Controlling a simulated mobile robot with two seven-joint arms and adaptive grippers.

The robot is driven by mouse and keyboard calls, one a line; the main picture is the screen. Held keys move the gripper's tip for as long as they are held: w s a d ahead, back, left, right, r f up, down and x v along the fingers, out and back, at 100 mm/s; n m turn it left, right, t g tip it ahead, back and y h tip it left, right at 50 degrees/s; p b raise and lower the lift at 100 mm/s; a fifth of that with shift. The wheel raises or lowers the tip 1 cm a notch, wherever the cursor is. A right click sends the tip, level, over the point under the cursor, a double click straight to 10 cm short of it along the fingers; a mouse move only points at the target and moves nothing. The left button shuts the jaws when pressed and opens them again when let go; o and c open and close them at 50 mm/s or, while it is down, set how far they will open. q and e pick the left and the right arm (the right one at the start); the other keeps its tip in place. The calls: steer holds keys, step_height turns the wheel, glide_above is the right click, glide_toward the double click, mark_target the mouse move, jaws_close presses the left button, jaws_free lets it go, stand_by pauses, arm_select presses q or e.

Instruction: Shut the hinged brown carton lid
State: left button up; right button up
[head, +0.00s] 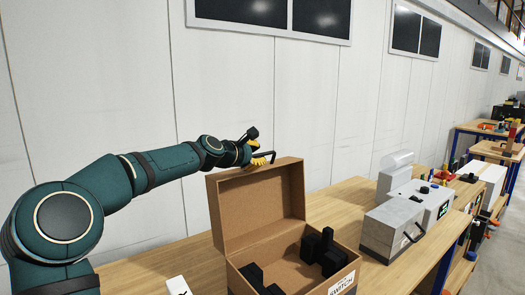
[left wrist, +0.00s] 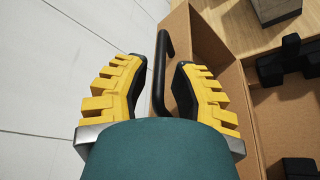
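The brown carton (head: 293,255) stands on the wooden bench with its hinged lid (head: 258,205) raised, close to upright. A black bent handle (head: 268,154) sits at the lid's top edge; it also shows in the left wrist view (left wrist: 159,70). My left gripper (head: 262,156) is at the lid's top edge, on its back side. In the left wrist view the yellow fingers of my left gripper (left wrist: 160,85) are spread, with the handle between them and gaps beside it. The lid (left wrist: 215,75) is to the right there. My right gripper is out of view.
Black blocks (head: 318,250) lie inside the carton. A grey case (head: 393,232) and a device with a green display (head: 432,205) stand to the right on the bench (head: 340,205). A small white object (head: 178,286) lies left of the carton. A white panelled wall (head: 320,110) is behind.

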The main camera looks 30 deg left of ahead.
mark_target(262, 154)
arm_select(q)
steer(key=shift+p+x, duration=0.45)
steer(key=shift+x, duration=1.2)
jaws_close()
